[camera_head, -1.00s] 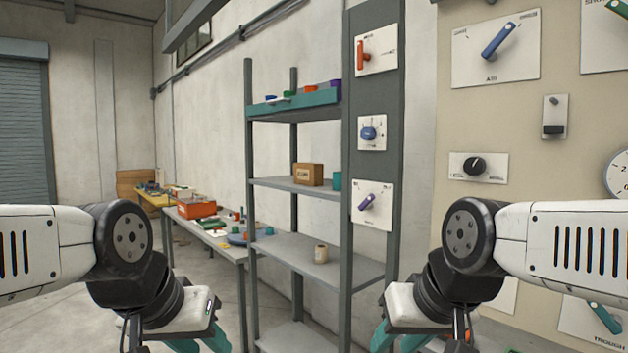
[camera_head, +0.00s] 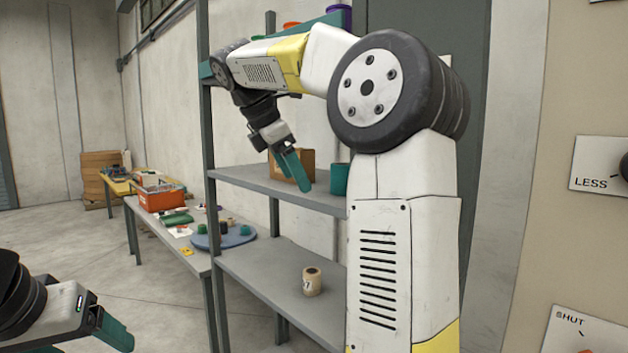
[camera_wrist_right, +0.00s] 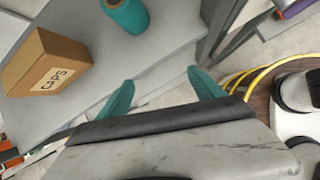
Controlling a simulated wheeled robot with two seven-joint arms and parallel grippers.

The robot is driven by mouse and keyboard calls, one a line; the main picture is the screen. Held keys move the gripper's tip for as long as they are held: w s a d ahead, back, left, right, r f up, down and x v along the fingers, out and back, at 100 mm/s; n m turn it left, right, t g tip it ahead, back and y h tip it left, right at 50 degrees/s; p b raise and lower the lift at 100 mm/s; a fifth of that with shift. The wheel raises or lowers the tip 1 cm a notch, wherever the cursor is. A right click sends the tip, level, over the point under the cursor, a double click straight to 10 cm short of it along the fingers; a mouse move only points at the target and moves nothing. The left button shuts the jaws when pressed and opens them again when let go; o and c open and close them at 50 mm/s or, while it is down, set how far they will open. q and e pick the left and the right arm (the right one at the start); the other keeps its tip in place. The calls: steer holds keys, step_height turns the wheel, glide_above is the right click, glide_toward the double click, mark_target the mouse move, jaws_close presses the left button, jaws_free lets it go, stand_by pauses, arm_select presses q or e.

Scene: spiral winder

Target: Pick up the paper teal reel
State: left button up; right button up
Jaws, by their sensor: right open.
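The teal reel (camera_head: 340,179) stands on the middle shelf, right of the cardboard box; my right arm partly hides it in the head view. In the right wrist view the teal reel (camera_wrist_right: 124,14) shows at the top, cut off by the frame edge, with a dark hole in its end. My right gripper (camera_head: 293,175) is in front of the box, left of the reel. In the wrist view my right gripper (camera_wrist_right: 161,88) has its teal fingers apart and nothing between them. My left gripper (camera_head: 112,330) is low at the left; its jaw opening is unclear.
The cardboard box (camera_head: 306,158), marked CAPS in the wrist view (camera_wrist_right: 45,70), shares the grey shelf (camera_head: 240,176). A cream roll (camera_head: 312,282) stands on the lower shelf. A shelf post (camera_head: 208,150) rises at the left. A workbench (camera_head: 165,225) holds an orange toolbox (camera_head: 160,198).

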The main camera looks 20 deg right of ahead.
mark_target(340, 164)
steer(key=shift+n+g+h, duration=0.4)
steer(key=shift+n, duration=0.4)
steer(key=w+d, duration=0.1)
steer(key=d, duration=0.3)
steer(key=w+d+r, duration=0.1)
steer(key=w+d, duration=0.1)
steer(key=d, duration=0.2)
steer(key=w+d, duration=0.2)
steer(key=d, duration=0.3)
steer(key=shift+r, duration=0.15)
steer(key=shift+d, duration=0.15)
steer(key=x, duration=0.5)
steer(key=c, duration=1.5)
